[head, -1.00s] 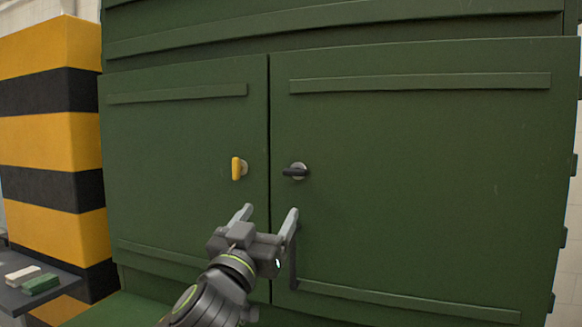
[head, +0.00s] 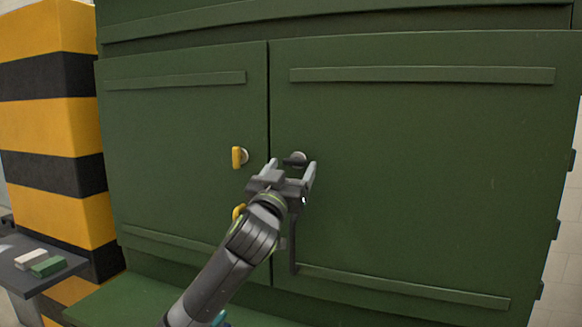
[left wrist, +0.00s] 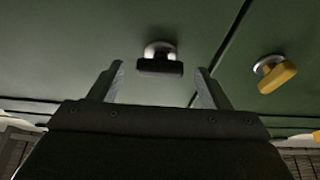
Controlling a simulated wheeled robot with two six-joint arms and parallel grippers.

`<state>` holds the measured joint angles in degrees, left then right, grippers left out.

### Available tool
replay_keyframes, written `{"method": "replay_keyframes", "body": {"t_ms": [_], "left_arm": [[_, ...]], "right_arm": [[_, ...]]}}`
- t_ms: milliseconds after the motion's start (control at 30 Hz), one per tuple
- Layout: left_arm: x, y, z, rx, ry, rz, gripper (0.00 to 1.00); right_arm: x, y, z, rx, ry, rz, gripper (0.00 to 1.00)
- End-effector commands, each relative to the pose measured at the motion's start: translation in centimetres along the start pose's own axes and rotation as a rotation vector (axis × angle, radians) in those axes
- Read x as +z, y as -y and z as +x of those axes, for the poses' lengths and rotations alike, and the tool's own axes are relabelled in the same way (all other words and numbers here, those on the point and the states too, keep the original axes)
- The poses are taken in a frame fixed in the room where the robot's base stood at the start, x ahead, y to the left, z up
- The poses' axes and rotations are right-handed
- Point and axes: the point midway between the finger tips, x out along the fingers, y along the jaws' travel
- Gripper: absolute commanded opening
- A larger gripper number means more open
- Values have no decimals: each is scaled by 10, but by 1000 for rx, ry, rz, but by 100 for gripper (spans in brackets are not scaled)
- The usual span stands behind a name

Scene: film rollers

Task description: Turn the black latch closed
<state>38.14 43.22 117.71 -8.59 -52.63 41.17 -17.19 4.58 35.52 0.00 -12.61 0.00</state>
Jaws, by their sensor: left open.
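The black latch (head: 295,160) is on the right green door, near the seam, with a round silver base (head: 300,156). Its lever lies roughly sideways. My left gripper (head: 291,166) is open in front of it, and one finger partly overlaps it in the head view. In the left wrist view, the black latch (left wrist: 160,67) shows in the gap between the two open fingertips (left wrist: 159,69), with room on both sides; I see no contact. My right gripper is not in view.
A yellow latch (head: 237,158) is on the left door, pointing downward. Another yellow piece (head: 238,211) shows beside my arm. A dark vertical handle (head: 293,255) is below the black latch. A striped pillar (head: 55,120) and a small table with blocks (head: 48,267) are at left.

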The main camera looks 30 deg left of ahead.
Motion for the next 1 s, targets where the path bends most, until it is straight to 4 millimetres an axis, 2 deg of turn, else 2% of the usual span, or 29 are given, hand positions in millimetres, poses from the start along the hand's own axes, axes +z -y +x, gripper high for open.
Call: {"method": "replay_keyframes", "body": {"t_ms": [367, 700, 1000], "left_arm": [[0, 0, 5, 0, 0, -1, 71], [0, 0, 5, 0, 1, -1, 26], [-1, 0, 5, 15, 1, 32, 26]], "right_arm": [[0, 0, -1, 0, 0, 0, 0], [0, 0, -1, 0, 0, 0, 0], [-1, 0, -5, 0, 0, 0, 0]]}}
